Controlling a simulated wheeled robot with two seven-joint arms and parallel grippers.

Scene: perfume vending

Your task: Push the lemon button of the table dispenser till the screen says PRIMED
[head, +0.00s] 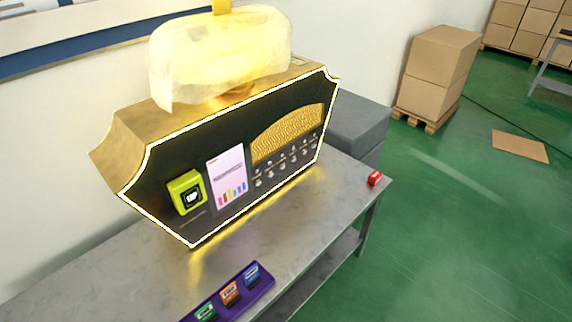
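The table dispenser (150,133) stands on a grey metal table (330,203), a gold, angular box with a black front and a lit white edge. The screen (227,177) on its front is white with coloured bars at the bottom; its text is too small to read. A row of several small buttons (281,169) runs under a gold textured panel (288,135) on the right of the front. I cannot tell which button is lemon. Neither of my grippers is in view.
A lime-green box (186,193) sits on the front, left of the screen. A purple tray (263,283) with small coloured items lies at the table's front. A red object (375,178) sits near the right corner. Yellowish translucent wrap (222,57) covers the top. Cartons (437,70) stand behind.

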